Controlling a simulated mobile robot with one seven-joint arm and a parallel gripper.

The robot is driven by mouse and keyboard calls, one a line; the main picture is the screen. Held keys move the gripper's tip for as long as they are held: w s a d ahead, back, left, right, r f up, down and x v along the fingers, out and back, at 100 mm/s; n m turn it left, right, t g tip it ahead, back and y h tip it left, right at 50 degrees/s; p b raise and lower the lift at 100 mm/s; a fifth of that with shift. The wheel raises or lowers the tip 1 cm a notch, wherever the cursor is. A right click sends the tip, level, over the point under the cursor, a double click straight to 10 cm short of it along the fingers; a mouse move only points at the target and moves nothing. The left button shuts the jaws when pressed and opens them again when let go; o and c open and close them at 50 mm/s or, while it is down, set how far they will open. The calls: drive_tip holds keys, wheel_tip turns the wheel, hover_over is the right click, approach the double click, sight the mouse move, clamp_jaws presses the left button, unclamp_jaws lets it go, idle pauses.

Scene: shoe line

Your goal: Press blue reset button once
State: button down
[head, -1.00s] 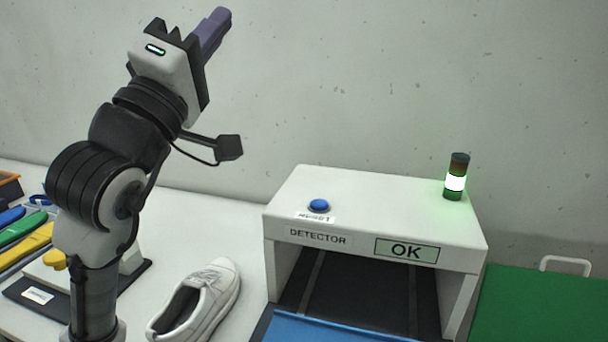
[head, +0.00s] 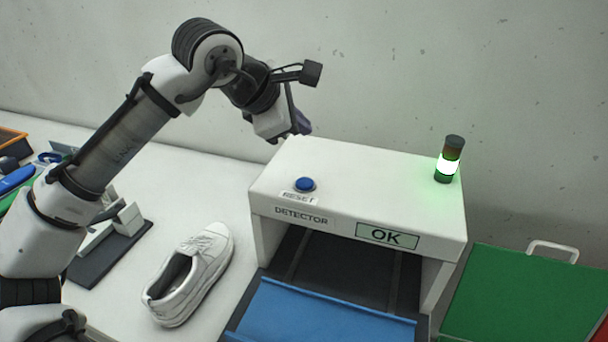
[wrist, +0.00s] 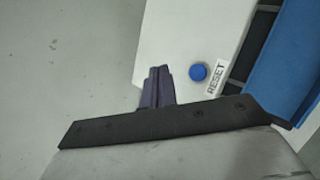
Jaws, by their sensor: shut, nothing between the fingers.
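The blue reset button (head: 304,185) is a round dome on the top left of the white detector housing (head: 350,175), behind a RESET label (head: 298,198). It also shows in the wrist view (wrist: 198,72), to the right of my fingers. My gripper (head: 300,122) points down near the back left corner of the housing, behind the button and apart from it. In the wrist view the purple fingers of my gripper (wrist: 157,88) lie together, shut and empty. The button's contact with anything is not seen; its top is uncovered.
The detector display (head: 388,236) reads OK and the lamp tower (head: 449,160) glows green-white. A white shoe (head: 190,272) lies on the table left of the detector. A blue tray (head: 315,318) is at the tunnel mouth, and a green surface (head: 510,295) is at the right.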

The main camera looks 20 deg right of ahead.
sight(300, 184)
drive_tip(key=shift+f, duration=0.1)
wheel_tip(300, 184, down, 8)
drive_tip(key=b, duration=0.6)
drive_tip(key=shift+f, duration=0.25)
idle(1.8)
drive_tip(key=shift+f, duration=0.45)
drive_tip(key=shift+f+b, duration=0.5)
drive_tip(key=shift+b, duration=0.05)
idle(0.5)
idle(0.4)
drive_tip(key=shift+r+p, duration=0.9)
drive_tip(key=shift+r, duration=0.05)
drive_tip(key=shift+r, duration=0.1)
